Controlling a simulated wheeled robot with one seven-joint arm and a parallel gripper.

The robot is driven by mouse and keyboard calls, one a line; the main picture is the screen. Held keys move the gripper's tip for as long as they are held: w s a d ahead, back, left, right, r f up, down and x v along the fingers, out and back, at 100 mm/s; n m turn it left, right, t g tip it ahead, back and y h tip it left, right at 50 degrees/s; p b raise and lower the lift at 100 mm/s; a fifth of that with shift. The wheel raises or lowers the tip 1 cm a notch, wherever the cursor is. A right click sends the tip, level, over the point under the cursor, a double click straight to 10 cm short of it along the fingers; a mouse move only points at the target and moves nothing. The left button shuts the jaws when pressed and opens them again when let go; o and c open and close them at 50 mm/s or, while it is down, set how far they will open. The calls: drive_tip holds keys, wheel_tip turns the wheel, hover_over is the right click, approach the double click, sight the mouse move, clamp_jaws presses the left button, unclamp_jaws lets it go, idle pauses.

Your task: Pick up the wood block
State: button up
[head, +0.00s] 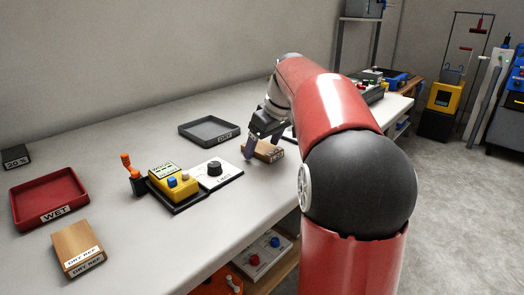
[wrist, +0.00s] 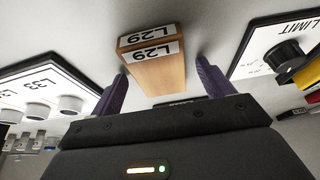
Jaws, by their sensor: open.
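A wood block (head: 268,152) with a white label lies on the table at the middle of the head view. In the wrist view the block (wrist: 157,76) shows two white L29 labels and lies between the two purple fingers, with a visible gap on each side. My gripper (wrist: 161,68) is open and empty, its fingertips on either side of the block. In the head view my gripper (head: 262,146) is down at the block, and my arm hides part of the area behind it. One purple finger shows at the block's left.
A white LIMIT panel with a black knob (head: 214,168) and a yellow meter (head: 174,181) stand left of the block. A dark tray (head: 209,131) lies behind. A red WET tray (head: 48,199) and a DRY REF block (head: 77,248) are far left. A panel with white knobs (wrist: 40,95) is close beside my gripper.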

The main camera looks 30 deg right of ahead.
drive_tip(key=shift+f, duration=0.1)
drive_tip(key=shift+c, duration=0.4)
drive_tip(key=c, duration=1)
